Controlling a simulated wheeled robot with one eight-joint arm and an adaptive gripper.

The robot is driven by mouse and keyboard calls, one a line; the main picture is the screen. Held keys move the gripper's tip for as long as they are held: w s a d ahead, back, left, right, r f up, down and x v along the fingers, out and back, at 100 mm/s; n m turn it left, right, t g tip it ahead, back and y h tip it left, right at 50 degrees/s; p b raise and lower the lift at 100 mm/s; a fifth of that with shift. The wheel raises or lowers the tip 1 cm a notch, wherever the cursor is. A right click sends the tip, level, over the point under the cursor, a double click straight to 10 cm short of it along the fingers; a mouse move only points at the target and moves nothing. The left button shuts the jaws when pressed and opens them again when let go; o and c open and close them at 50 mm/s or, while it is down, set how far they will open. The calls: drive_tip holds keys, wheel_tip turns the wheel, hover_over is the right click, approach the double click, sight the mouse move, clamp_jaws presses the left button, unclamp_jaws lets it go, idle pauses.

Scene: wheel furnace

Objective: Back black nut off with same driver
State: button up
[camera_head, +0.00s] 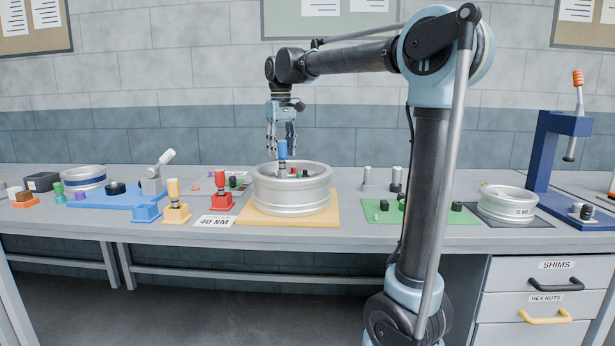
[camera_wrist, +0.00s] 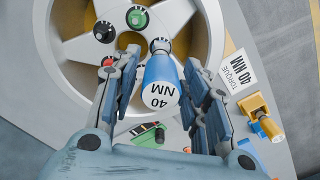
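The blue driver (camera_head: 282,149), marked 40 NM on its end in the wrist view (camera_wrist: 160,85), stands upright over the silver wheel (camera_head: 292,203). Its metal socket end (camera_wrist: 160,45) is down at a wheel hole, and what is under it is hidden. My gripper (camera_head: 281,143) is around the driver's handle with one finger on each side. In the wrist view (camera_wrist: 162,57) narrow gaps seem to show between fingers and handle, so it looks open.
A red piece (camera_wrist: 107,60) is also on the hub. A yellow driver (camera_head: 173,190) and a red driver (camera_head: 220,182) stand in holders to the left, behind the 40 NM card (camera_head: 215,220). A green mat (camera_head: 417,215) with several small parts lies to the right.

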clamp_jaws()
drive_tip(key=shift+r, duration=2.5)
